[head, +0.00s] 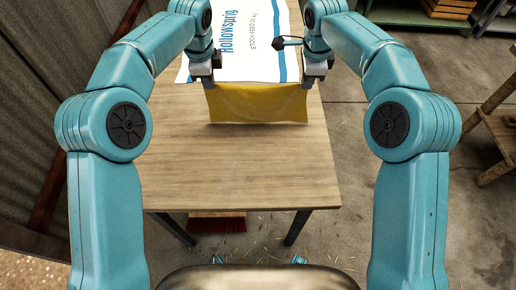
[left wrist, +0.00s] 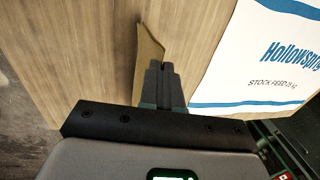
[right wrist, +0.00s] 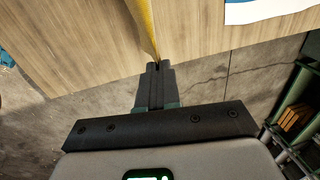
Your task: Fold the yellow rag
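The yellow rag (head: 258,104) hangs spread between my two grippers above the wooden table (head: 240,165), with its lower edge near or on the tabletop. My left gripper (head: 213,82) is shut on the rag's upper left corner. In the left wrist view, the rag (left wrist: 150,55) shows edge-on at the closed fingers (left wrist: 160,75). My right gripper (head: 308,82) is shut on the upper right corner. In the right wrist view, the rag (right wrist: 143,28) runs away from the closed fingers (right wrist: 157,72). Whether the lower edge touches the table is hard to tell.
A white feed sack (head: 240,45) with blue print lies on the table behind the rag. A small dark object (head: 287,42) is by the sack near my right arm. The table's front half is clear. A wooden stand (head: 495,125) is at right, and a red brush (head: 217,223) lies below the table.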

